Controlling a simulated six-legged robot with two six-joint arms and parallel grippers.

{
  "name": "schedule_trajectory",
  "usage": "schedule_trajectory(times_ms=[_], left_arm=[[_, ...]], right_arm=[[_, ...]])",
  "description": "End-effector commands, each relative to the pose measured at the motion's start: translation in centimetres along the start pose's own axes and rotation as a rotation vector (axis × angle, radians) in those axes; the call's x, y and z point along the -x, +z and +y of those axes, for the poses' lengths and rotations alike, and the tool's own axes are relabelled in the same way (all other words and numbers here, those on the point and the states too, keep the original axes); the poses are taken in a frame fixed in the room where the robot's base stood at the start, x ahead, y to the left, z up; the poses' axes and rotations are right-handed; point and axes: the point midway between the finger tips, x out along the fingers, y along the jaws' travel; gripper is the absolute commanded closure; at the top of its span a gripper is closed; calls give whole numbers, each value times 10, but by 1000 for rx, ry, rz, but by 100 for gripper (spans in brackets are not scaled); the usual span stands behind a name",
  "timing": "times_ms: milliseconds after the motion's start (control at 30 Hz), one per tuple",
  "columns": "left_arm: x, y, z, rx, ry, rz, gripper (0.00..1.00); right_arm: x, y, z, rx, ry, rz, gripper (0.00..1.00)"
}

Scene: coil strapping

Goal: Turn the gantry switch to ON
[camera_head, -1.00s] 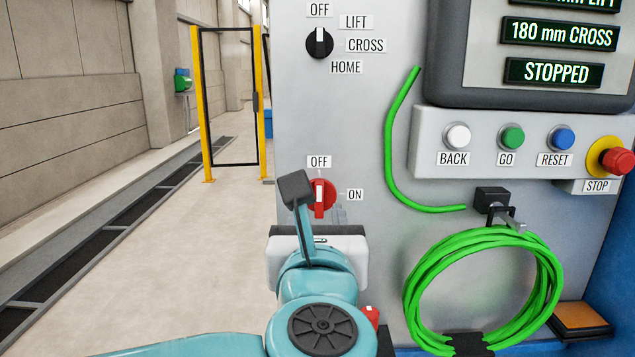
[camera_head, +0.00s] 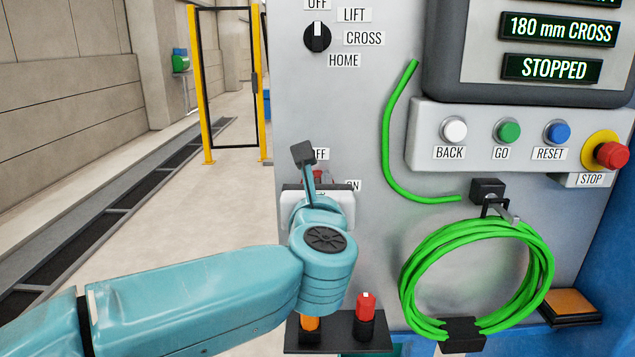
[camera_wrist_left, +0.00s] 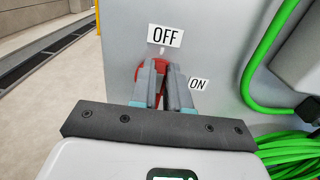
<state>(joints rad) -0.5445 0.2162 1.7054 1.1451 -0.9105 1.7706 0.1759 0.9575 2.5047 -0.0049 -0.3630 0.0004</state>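The gantry switch (camera_wrist_left: 161,66) is a red round knob on the grey panel. Its white mark points up at the OFF label (camera_wrist_left: 166,37); the ON label (camera_wrist_left: 198,84) is to its right. In the head view only a little of the red switch (camera_head: 319,174) shows above my left gripper. In the left wrist view my left gripper (camera_wrist_left: 163,72) has its two grey fingers close together at the switch, seemingly on either side of its handle. The fingers hide much of the knob, and whether they press on it cannot be told. My right gripper is not in view.
A black selector (camera_head: 317,37) sits higher on the panel. A button row with a red stop button (camera_head: 612,155) is at the right. A coiled green cable (camera_head: 478,275) hangs below. A red-topped tool (camera_head: 366,312) stands on a dark shelf. The floor at left is clear.

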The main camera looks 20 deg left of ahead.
Motion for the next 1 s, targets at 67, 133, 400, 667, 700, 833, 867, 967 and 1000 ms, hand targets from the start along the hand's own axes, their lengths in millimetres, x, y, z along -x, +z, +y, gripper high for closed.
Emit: schedule_trajectory(times_ms=[67,133,400,667,700,833,867,967,1000], left_arm=[[0,0,0,0,0,1,100],[0,0,0,0,0,1,100],[0,-1,-1,-45,0,2,100],[0,-2,-6,-212,-1,2,100],[0,-2,-7,-247,-1,2,100],[0,-2,-10,-369,-1,2,100],[0,-3,-11,-398,-1,2,100],[0,-4,-13,-494,-2,2,100],[0,-4,-14,-532,-1,2,100]], right_arm=[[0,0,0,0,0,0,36],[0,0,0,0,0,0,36],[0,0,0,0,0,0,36],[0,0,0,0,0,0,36],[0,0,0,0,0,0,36],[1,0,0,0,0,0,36],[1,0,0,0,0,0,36],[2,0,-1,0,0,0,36],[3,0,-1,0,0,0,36]])
